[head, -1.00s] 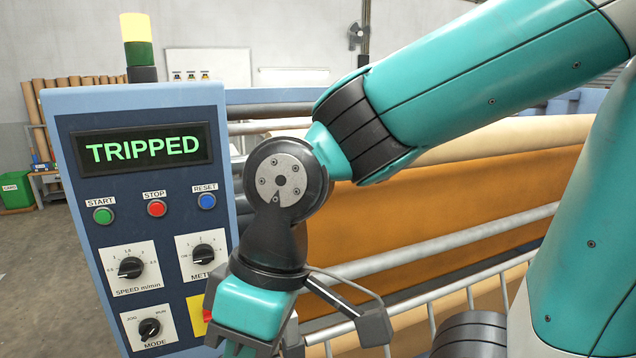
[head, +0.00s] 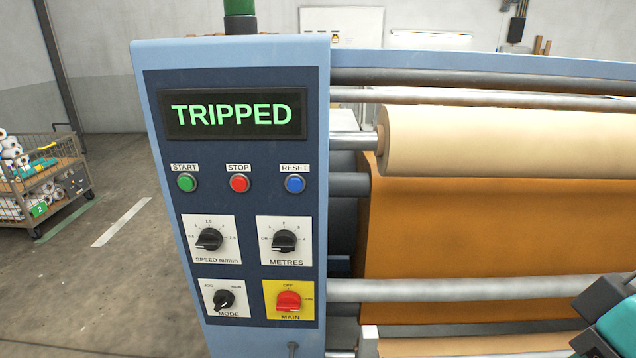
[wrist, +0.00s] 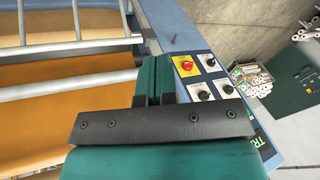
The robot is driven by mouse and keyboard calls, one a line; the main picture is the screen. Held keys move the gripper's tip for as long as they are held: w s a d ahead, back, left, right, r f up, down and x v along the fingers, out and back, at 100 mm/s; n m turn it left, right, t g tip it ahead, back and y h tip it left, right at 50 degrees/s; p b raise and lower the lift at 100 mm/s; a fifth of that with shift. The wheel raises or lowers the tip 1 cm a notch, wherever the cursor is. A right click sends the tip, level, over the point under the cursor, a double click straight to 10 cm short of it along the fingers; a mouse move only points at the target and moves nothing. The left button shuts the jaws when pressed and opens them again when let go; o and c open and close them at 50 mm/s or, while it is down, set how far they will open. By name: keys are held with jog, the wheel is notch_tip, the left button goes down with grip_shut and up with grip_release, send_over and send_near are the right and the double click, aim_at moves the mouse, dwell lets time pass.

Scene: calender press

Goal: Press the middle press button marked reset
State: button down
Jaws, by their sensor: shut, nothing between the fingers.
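The control panel (head: 158,220) faces me in the head view; its display (head: 232,114) reads TRIPPED. Below it are a green START button (head: 187,183), a red STOP button (head: 239,183) in the middle and a blue RESET button (head: 295,184) at the right. My gripper (wrist: 152,66) is shut and empty in the wrist view, apart from the panel. There the panel shows beyond and right of it, with the buttons hidden or too unclear to tell. In the head view only a piece of my arm shows at the lower right corner.
Below the buttons are SPEED (head: 209,240), METRES (head: 284,241) and MODE (head: 224,300) knobs and a red MAIN switch (head: 289,301). Rollers (head: 470,142) and orange sheet (head: 460,230) lie to the right. A cart (head: 50,185) stands left; the floor between is clear.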

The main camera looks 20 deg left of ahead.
aim_at(295, 185)
jog(key=w+a+m+t+y+p, duration=0.1)
jog(key=w+a+t+y+p, duration=0.1)
jog(key=a, duration=0.7)
jog(key=w+a+r+t+y+p, duration=0.1)
jog(key=w+a+t+y+p, duration=0.2)
jog(key=a, duration=0.6)
jog(key=w+a+r+m+t+y+p, duration=0.1)
jog(key=w+a+t+y+p, duration=0.2)
jog(key=a+p, duration=0.3)
jog(key=w+a+y, duration=0.1)
jog(key=a, duration=0.2)
jog(key=shift+w+a+r+m+y, duration=0.2)
jog(key=shift+a+m+y, duration=0.1)
jog(key=shift+a+y, duration=0.1)
jog(key=shift+w, duration=0.1)
jog(key=shift+w+a+b, duration=0.35)
jog(key=shift+w+b, duration=0.05)
jog(key=shift+w, duration=1)
jog(key=shift+w+a+b, duration=0.3)
jog(key=shift+w+b, duration=0.15)
jog(key=shift+w, duration=0.95)
jog(key=shift+w+a+b, duration=0.35)
jog(key=shift+w+b, duration=0.05)
jog(key=shift+w, duration=1)
jog(key=shift+w+a, duration=0.1)
jog(key=shift+w, duration=0.3)
